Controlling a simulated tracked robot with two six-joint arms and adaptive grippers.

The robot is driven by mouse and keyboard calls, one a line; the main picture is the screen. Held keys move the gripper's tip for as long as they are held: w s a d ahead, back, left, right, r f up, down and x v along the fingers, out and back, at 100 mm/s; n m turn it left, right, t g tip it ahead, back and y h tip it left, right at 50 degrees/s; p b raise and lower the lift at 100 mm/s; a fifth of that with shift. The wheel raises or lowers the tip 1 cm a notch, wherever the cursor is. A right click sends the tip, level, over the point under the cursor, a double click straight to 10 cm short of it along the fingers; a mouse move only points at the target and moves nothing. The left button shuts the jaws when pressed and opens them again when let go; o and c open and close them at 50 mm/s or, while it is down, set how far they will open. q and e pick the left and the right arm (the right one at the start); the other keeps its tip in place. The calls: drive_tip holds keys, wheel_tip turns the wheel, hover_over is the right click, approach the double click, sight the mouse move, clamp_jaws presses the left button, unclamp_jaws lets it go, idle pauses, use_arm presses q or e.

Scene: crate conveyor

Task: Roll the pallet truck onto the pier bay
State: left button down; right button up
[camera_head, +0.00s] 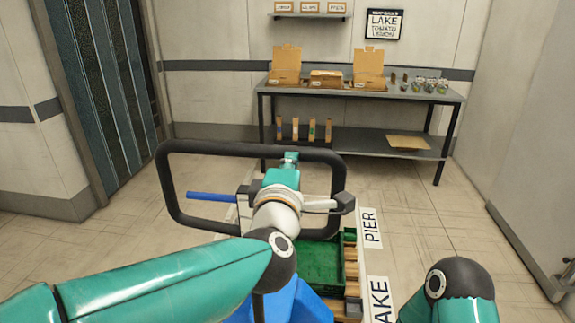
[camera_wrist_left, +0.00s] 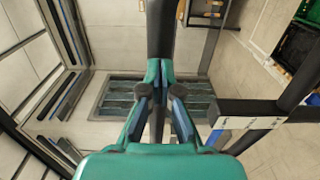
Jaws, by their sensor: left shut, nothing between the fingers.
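The pallet truck's black looped handle (camera_head: 240,148) stands upright in front of me. My left gripper (camera_head: 290,158) is at the handle's top bar. In the left wrist view the black bar (camera_wrist_left: 161,30) runs up from the tips of my left gripper (camera_wrist_left: 160,68), whose fingers are together with nothing seen clasped; whether they touch the bar I cannot tell. The truck's lower body is largely hidden behind my arm. A PIER sign (camera_head: 371,228) and a LAKE sign (camera_head: 380,299) lie to the right. My right gripper is out of view.
A green crate (camera_head: 322,262) sits low beyond my left arm, beside wooden slats (camera_head: 350,262). A workbench (camera_head: 420,92) with cardboard boxes stands at the back wall. A strip-curtain doorway (camera_head: 105,80) is at left. Floor (camera_head: 430,215) between signs and right wall is clear.

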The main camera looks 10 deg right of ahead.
use_arm(q)
drive_tip(key=shift+w+r, duration=0.2)
